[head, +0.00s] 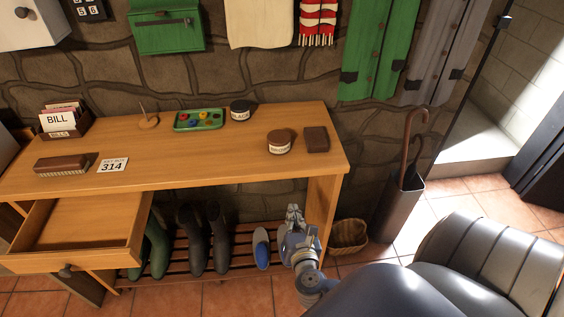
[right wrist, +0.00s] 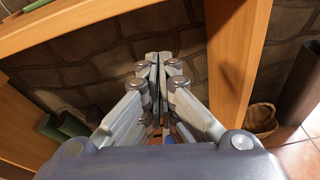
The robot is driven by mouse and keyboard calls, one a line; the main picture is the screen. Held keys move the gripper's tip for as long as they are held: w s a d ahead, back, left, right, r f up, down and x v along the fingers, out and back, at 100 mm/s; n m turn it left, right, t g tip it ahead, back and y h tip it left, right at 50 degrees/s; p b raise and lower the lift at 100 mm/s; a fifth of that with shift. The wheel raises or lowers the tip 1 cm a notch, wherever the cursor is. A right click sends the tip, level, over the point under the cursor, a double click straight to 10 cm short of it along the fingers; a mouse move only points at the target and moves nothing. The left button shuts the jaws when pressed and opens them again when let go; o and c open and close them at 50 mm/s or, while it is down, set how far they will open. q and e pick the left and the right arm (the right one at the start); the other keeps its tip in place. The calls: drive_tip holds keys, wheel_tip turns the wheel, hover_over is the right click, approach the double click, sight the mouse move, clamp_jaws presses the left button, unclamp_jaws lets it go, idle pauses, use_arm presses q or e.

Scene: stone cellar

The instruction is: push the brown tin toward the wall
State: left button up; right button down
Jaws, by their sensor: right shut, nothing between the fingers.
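The brown tin (head: 279,141) is a small round tin with a white label. It stands upright on the wooden table (head: 225,160), toward its right end and left of a dark brown block (head: 316,139). My right gripper (head: 293,210) is shut and empty. In the head view it shows below the table's front edge, near the right leg, apart from the tin. In the right wrist view its fingertips (right wrist: 158,58) meet, with the table's edge above and the leg to the right. The tin does not show there. My left gripper is not in view.
A black tin (head: 240,111) and a green paint tray (head: 199,120) stand behind, near the stone wall (head: 270,75). The tabletop behind the brown tin looks clear. An open drawer (head: 80,228) juts out at left. An umbrella stand (head: 396,207) and basket (head: 348,236) are at right.

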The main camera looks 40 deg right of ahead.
wheel_tip(320, 180, up, 10)
drive_tip(key=n+t+h, duration=0.2)
drive_tip(key=t, duration=0.1)
drive_tip(key=p, duration=0.2)
approach(281, 150)
drive_tip(key=x, duration=0.6)
drive_tip(key=shift+w+d+r, duration=0.15)
drive_tip(key=shift+w+r, duration=0.1)
drive_tip(key=shift+w, duration=0.15)
drive_tip(key=shift+d, duration=0.1)
drive_tip(key=shift+b+x, duration=0.5)
drive_tip(key=shift+x, duration=1.45)
drive_tip(key=shift+f, duration=0.15)
